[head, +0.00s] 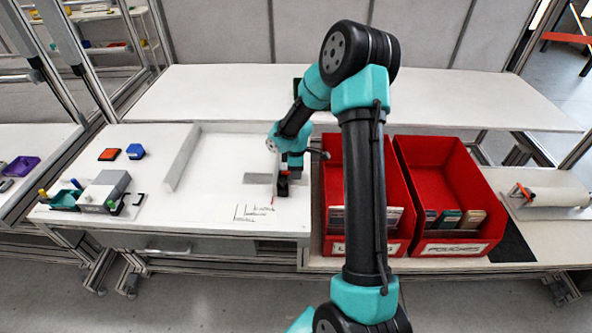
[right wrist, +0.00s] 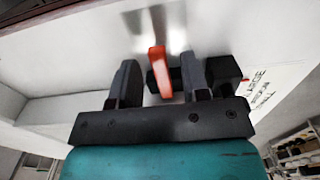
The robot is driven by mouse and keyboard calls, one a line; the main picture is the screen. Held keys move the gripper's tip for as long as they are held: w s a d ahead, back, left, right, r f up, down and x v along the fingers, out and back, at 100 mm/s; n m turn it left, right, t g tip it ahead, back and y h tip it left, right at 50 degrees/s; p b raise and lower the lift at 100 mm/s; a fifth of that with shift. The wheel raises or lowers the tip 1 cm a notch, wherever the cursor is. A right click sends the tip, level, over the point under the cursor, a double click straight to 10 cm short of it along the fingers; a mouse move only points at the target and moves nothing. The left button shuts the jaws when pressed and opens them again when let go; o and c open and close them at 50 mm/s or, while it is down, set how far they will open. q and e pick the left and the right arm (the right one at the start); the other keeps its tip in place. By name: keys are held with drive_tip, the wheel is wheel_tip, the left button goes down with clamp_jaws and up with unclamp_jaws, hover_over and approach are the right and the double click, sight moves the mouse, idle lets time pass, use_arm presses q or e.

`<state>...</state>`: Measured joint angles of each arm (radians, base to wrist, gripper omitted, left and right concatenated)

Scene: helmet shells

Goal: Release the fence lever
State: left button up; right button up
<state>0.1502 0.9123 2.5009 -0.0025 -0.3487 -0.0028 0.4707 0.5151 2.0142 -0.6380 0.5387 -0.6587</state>
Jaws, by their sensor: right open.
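The fence lever is a small orange-red handle (right wrist: 160,72) on a dark clamp block. In the right wrist view it stands between the two black fingers of my right gripper (right wrist: 157,82), with visible gaps on both sides. The fingers are apart and hold nothing. The lever is mostly hidden there by the gripper. My left gripper is in neither view.
Two red bins (head: 423,158) stand right of the board, close beside my right arm. Printed size lines (head: 257,213) lie in front of the fence. The board's middle is clear.

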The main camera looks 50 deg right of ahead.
sight(282, 172)
clamp_jaws()
drive_tip(key=shift+r, duration=0.15)
idle(0.4)
drive_tip(key=g+h, duration=0.1)
drive_tip(key=g, duration=0.1)
drive_tip(key=r+h, duration=0.1)
drive_tip(key=shift+w+a+g+h, duration=0.3)
drive_tip(key=shift+w+a+g, duration=0.05)
drive_tip(key=shift+g, duration=0.05)
drive_tip(key=g+h, duration=0.1)
drive_tip(key=w+r+g+h, duration=0.1)
drive_tip(key=shift+a+g, duration=0.3)
drive_tip(key=shift+a, duration=0.1)
drive_tip(key=g+h, duration=0.2)
drive_tip(key=w+a, duration=0.1)
drive_tip(key=shift+r+g+h, duration=0.25)
drive_tip(key=shift+g+h, duration=0.15)
drive_tip(key=shift+w+a+r+g+h, duration=0.1)
drive_tip(key=shift+w+a+g+h, duration=0.15)
drive_tip(key=shift+g+h, duration=0.4)
drive_tip(key=shift+w+a+g+h, duration=0.2)
drive_tip(key=shift+w+g+h, duration=0.05)
drive_tip(key=shift+g+h, duration=0.35)
